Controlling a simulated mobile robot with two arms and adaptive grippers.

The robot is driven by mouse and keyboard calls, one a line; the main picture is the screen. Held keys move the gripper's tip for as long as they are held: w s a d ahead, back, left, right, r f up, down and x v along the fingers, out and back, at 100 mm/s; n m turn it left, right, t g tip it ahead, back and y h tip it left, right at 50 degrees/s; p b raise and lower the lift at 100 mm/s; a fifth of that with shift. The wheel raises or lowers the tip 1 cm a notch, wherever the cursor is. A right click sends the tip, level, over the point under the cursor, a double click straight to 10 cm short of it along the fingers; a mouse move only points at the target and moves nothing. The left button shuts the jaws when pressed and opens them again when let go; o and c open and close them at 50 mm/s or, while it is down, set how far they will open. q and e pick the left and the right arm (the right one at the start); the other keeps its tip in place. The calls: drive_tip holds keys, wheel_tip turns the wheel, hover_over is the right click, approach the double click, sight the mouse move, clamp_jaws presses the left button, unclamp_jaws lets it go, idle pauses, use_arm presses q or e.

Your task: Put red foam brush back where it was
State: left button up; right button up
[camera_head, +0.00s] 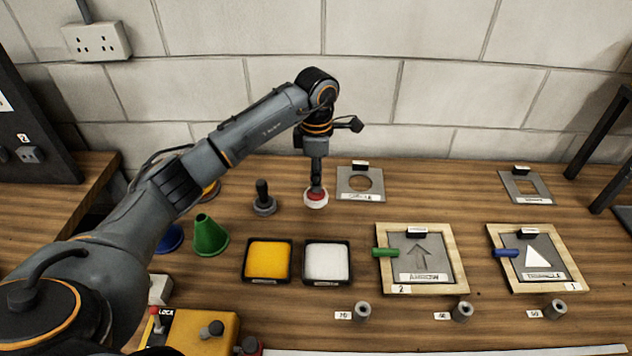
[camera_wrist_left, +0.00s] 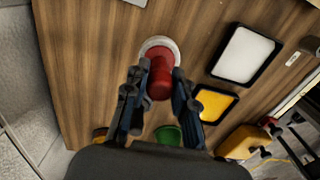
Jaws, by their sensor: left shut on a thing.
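The red foam brush (camera_head: 316,199) has a red body and a pale round foam base. It is under my left gripper (camera_head: 317,183) in the head view, behind the white paint tray. In the left wrist view the red brush (camera_wrist_left: 160,78) sits between the two fingers of my left gripper (camera_wrist_left: 158,92), which is shut on it. Its pale base (camera_wrist_left: 158,43) is at or just above the wooden table; I cannot tell if it touches. A dark-handled brush (camera_head: 264,198) stands to its left. My right gripper is not in view.
The yellow paint tray (camera_head: 267,261) and white paint tray (camera_head: 327,262) stand in front. A circle stencil plate (camera_head: 361,184) lies close on the right. A green cone (camera_head: 210,236) is at left. Framed arrow (camera_head: 447,286) and triangle (camera_head: 573,284) stencils lie further right.

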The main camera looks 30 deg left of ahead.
use_arm(q)
drive_tip(key=shift+w+a+f+p, duration=0.15)
drive_tip(key=shift+w+f+p, duration=0.15)
drive_tip(key=shift+f, duration=0.2)
wheel_tip(320, 180, down, 2)
drive_tip(key=shift+f+p, duration=0.15)
drive_tip(key=shift+p, duration=0.65)
drive_tip(key=shift+f, duration=0.4)
drive_tip(key=o, duration=1)
